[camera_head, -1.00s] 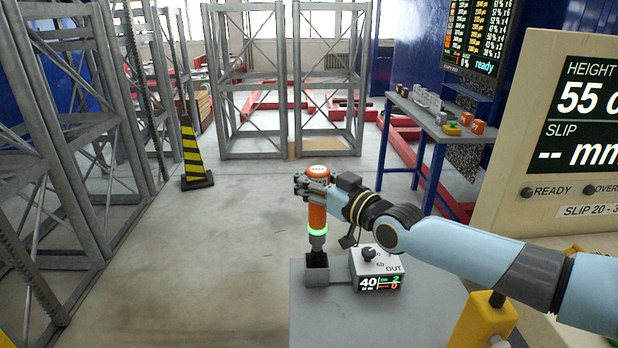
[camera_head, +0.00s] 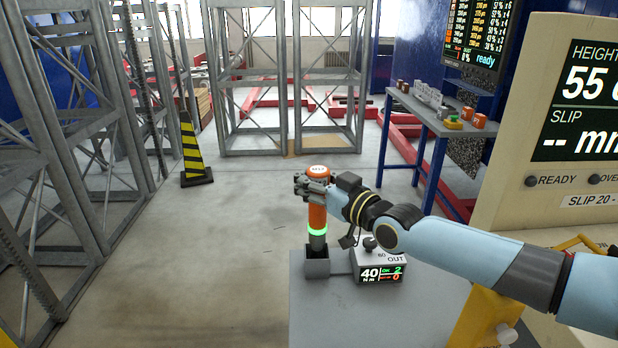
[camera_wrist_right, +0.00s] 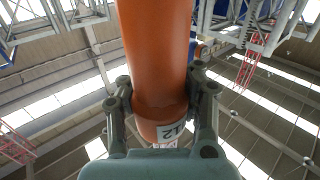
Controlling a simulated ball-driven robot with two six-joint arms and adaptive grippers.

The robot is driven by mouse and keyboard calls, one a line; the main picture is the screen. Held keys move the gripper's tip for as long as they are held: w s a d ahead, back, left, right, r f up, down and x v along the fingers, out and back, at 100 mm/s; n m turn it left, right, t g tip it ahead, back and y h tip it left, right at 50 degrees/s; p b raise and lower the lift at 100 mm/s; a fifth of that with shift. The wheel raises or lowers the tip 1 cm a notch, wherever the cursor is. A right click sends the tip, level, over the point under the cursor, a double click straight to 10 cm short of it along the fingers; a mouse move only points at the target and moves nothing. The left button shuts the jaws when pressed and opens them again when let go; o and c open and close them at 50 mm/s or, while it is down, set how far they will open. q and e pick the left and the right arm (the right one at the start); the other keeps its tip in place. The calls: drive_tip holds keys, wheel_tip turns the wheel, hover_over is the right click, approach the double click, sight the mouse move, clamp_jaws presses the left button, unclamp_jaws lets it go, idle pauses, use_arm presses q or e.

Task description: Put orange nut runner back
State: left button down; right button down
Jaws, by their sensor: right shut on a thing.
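The orange nut runner (camera_head: 317,216) stands upright with a glowing green ring near its lower end. My right gripper (camera_head: 312,187) is shut around its upper body. The right wrist view also shows the orange body (camera_wrist_right: 158,60) between the fingers of the right gripper (camera_wrist_right: 160,100). The nut runner's grey lower end is at the mouth of a grey open-topped holder (camera_head: 317,268) on the grey stand. I cannot tell how deep it sits or whether it touches the bottom. My left gripper is not in view.
A control box (camera_head: 378,268) showing 40 Nm stands right of the holder, on the grey stand top (camera_head: 400,315). A large height display (camera_head: 580,110) is at the right. A blue-legged bench (camera_head: 440,125) with parts and a striped cone (camera_head: 192,150) stand farther back. The floor at left-centre is clear.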

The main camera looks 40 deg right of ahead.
drive_tip(key=shift+f+b, duration=0.9)
drive_tip(key=shift+f, duration=0.05)
drive_tip(key=c, duration=0.8)
unclamp_jaws()
drive_tip(key=shift+c, duration=0.2)
drive_tip(key=shift+f, duration=0.1)
drive_tip(key=s, duration=0.7)
drive_tip(key=shift+s, duration=0.3)
